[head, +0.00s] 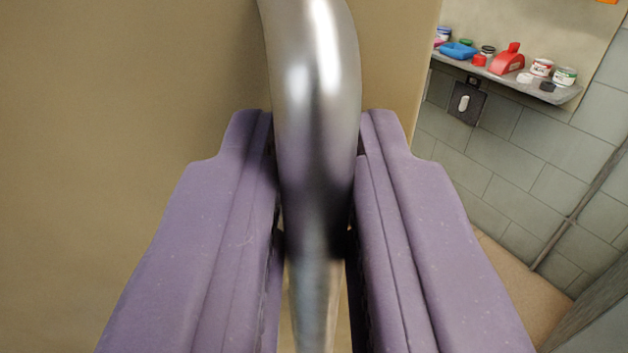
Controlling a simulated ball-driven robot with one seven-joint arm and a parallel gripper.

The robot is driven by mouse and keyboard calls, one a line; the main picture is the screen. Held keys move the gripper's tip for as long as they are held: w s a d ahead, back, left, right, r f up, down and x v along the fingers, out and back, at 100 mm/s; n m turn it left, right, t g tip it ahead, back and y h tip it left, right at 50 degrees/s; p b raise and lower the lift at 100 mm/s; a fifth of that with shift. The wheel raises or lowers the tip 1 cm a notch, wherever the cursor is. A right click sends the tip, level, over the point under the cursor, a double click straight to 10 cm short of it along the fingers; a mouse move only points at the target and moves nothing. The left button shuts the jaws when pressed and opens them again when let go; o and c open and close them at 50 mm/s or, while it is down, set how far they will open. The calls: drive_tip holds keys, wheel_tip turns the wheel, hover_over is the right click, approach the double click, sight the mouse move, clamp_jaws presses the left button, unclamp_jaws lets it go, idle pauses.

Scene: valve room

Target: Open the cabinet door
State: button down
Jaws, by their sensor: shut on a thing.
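A shiny metal bar handle (318,70) runs down the middle of the head view and curves at the top. Behind it is a flat tan panel (130,120), the cabinet door. My gripper (316,190) has two purple fingers, one on each side of the handle, and is shut on it. The lower part of the handle shows between the fingers. The panel's right edge shows near the upper right. Whether the door stands ajar cannot be told from this view.
At the upper right a shelf (560,94) holds several small cans and a red object (507,58). A dark wall switch (467,103) sits below it on a grey block wall (500,160). A tan floor patch (520,285) shows at the lower right.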

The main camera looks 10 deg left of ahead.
drive_tip(key=c, duration=1.2)
unclamp_jaws()
drive_tip(key=shift+r, duration=0.1)
drive_tip(key=shift+s, duration=0.15)
drive_tip(key=s, duration=0.2)
drive_tip(key=s+p, duration=0.1)
drive_tip(key=s, duration=0.2)
drive_tip(key=s+d, duration=0.1)
drive_tip(key=s, duration=0.1)
drive_tip(key=shift+s+d+p, duration=0.1)
drive_tip(key=shift+s+p, duration=0.15)
drive_tip(key=shift+p, duration=0.1)
